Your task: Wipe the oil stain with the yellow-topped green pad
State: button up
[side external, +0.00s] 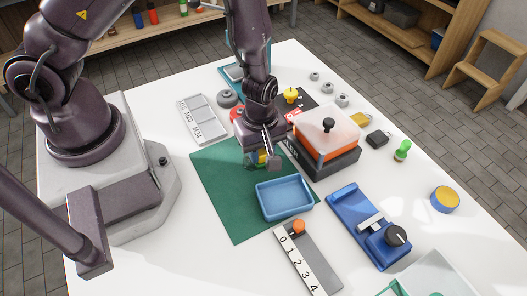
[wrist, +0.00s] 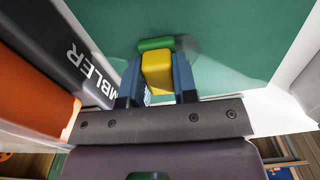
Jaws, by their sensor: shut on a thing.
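My gripper (side external: 262,158) is over the back part of the green mat (side external: 215,178), behind the blue tray. In the wrist view its two blue fingers (wrist: 158,80) are shut on the yellow top (wrist: 157,66) of the pad, one finger on each side. The pad's green edge (wrist: 155,44) shows beyond the yellow top, against the mat. A faint darker patch (wrist: 190,46) on the mat borders the pad; I cannot tell for sure whether it is the oil stain or a shadow. I cannot tell whether the pad touches the mat.
The blue tray (side external: 284,198) sits on the mat close in front of my gripper. An orange and black box with a clear lid (side external: 326,140) stands close to the right. A numbered grey strip (side external: 309,262) and a blue fixture (side external: 368,228) lie farther forward. The mat's left part is clear.

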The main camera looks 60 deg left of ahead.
jog(key=shift+a, duration=2.8)
notch_tip(320, 180, up, 8)
jog(key=shift+d, duration=0.15)
jog(key=s+d+r+m, duration=0.3)
jog(key=s+d+m, duration=0.1)
jog(key=d, duration=0.5)
jog(key=s+d+r+m, duration=0.2)
jog(key=s+d+m, duration=0.25)
jog(key=d, duration=0.35)
send_over(324, 230)
jog(key=s, duration=0.1)
jog(key=f, duration=0.5)
jog(key=a+f, duration=0.1)
jog(key=f, duration=0.2)
jog(key=shift+f, duration=0.35)
jog(key=shift+w+d+f, duration=0.35)
jog(key=shift+f, duration=0.1)
jog(key=shift+w+d+f, duration=0.15)
jog(key=shift+f, duration=1.55)
